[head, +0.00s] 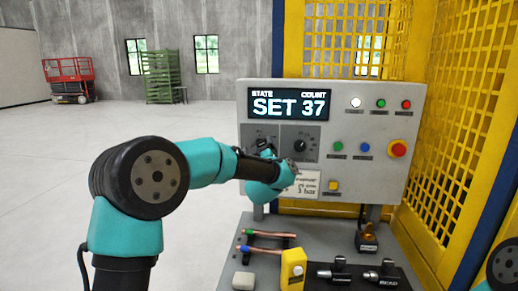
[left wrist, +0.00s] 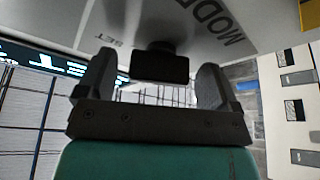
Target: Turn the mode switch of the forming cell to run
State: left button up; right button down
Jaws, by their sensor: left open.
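The forming cell's grey control panel (head: 390,110) has a display (head: 289,103) reading STATE SET, COUNT 37. The mode switch, a dark knob (left wrist: 160,64), shows in the left wrist view on a grey plate marked MODE and SET. In the head view its plate (head: 253,131) is partly covered by my left arm. My left gripper (head: 266,151) is at the panel's left side and is open. In the left wrist view its fingers (left wrist: 155,85) stand either side of the knob, with visible gaps. My right gripper is not in view.
A second knob (head: 300,145) sits right of the mode switch. Lamps and buttons, including a red one (head: 398,149), fill the panel's right. Copper tubes (head: 265,250), a yellow block (head: 293,268) and dark tooling (head: 350,272) are on the bench below. Yellow mesh guarding (head: 450,120) stands at right.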

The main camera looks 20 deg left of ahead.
pick_arm(q)
jog(key=shift+c, duration=0.5)
jog(key=c, duration=0.8)
jog(key=shift+n, duration=0.5)
jog(key=n+g+y, duration=0.1)
jog(key=n, duration=0.2)
jog(key=n+g+y, duration=0.1)
jog(key=n, duration=0.2)
jog(key=shift+d+r+n+g, duration=0.15)
jog(key=shift+n+g, duration=0.15)
jog(key=shift+g, duration=0.1)
jog(key=n+g, duration=0.2)
jog(key=n, duration=0.4)
jog(key=shift+r, duration=0.15)
jog(key=o, duration=0.9)
